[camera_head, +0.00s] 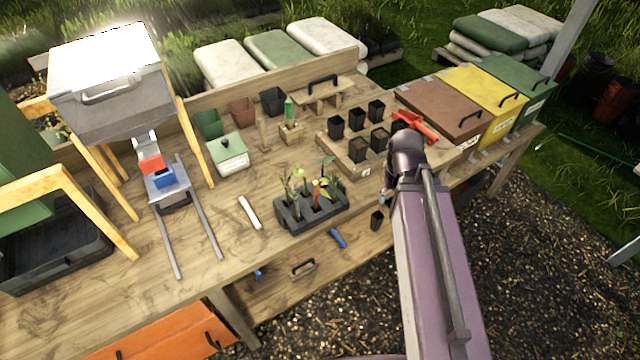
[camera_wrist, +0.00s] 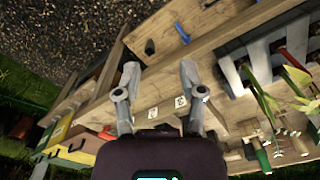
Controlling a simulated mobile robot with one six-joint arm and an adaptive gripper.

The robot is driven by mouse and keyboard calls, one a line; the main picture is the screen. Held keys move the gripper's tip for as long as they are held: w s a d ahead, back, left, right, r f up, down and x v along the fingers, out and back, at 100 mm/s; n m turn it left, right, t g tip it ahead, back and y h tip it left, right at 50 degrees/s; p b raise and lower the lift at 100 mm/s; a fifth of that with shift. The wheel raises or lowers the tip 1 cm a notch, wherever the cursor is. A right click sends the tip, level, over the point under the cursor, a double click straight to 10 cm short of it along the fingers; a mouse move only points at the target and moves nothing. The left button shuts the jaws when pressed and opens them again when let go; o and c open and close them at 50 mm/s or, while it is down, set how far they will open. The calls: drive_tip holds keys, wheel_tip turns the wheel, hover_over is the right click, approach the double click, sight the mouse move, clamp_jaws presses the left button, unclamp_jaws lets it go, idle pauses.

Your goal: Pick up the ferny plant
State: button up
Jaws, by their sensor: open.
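A dark grey slotted tray (camera_head: 312,217) with several young plants stands near the front edge of the bench. It also shows at the right of the wrist view (camera_wrist: 234,76). A plant with fine, ferny leaflets (camera_wrist: 288,137) shows at the lower right of the wrist view. In the head view the plants are small and overlap, and I cannot tell which one is ferny. My gripper (camera_wrist: 158,72) is open and empty, with its two fingers apart over the bench's front edge. The tray and plants are to its right in the wrist view.
Black pots (camera_head: 336,127) stand in a wooden holder behind the tray. A red object (camera_head: 424,128) lies by the brown bin (camera_head: 440,105), beside yellow and green bins. A white-handled tool (camera_head: 249,212) lies left of the tray. A lower shelf (camera_head: 290,290) holds small items.

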drive_tip(key=shift+d, duration=0.1)
drive_tip(key=w+a+r+m+p, duration=0.1)
drive_tip(key=w+a+r+p, duration=0.3)
drive_tip(key=a, duration=0.5)
drive_tip(key=w+a+r+m+p, duration=0.1)
drive_tip(key=w+a+r+p, duration=0.3)
drive_tip(key=w+a, duration=0.4)
drive_tip(key=shift+w+a+r+m, duration=0.25)
drive_tip(key=shift+w+a+m, duration=0.15)
drive_tip(key=shift+a, duration=0.45)
wheel_tip(320, 180, down, 9)
drive_tip(key=b, duration=0.8)
drive_tip(key=shift+r, duration=0.15)
